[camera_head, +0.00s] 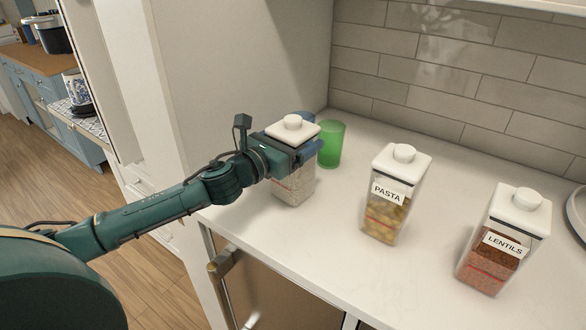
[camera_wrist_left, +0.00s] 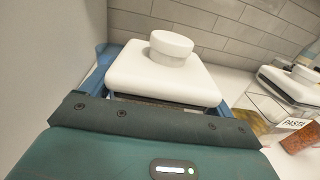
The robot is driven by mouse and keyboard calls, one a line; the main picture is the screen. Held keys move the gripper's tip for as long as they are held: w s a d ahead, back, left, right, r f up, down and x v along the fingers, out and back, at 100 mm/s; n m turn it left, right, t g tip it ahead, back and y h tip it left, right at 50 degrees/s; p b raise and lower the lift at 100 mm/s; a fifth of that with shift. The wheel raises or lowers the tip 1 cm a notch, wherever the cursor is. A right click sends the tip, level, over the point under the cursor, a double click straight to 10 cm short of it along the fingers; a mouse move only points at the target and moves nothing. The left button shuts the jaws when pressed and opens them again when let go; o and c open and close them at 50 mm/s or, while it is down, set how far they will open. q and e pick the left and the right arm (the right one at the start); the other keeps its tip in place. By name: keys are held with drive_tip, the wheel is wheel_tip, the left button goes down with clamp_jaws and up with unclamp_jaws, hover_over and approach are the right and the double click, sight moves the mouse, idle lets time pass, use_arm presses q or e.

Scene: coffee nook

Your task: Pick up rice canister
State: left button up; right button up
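The rice canister (camera_head: 294,187) is a clear square jar with pale grains and a white lid with a round knob. It stands at the left of the counter; its lid (camera_wrist_left: 160,80) fills the middle of the left wrist view. My left gripper (camera_head: 300,152) is at the canister's upper part, just under the lid, with its blue fingers on either side. The lid hides where the fingers meet the jar, so I cannot tell whether they press on it. No label shows on this canister. My right gripper is not in view.
A green glass (camera_head: 332,143) stands close behind the canister. The pasta canister (camera_head: 384,218) and the lentils canister (camera_head: 490,268) stand to the right, with clear counter (camera_head: 335,225) between. A tall cabinet side (camera_head: 235,70) rises at the left, and a tiled wall is behind.

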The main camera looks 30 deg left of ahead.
use_arm(q)
drive_tip(key=c, duration=1.6)
drive_tip(key=shift+r, duration=0.2)
drive_tip(key=shift+c, duration=0.7)
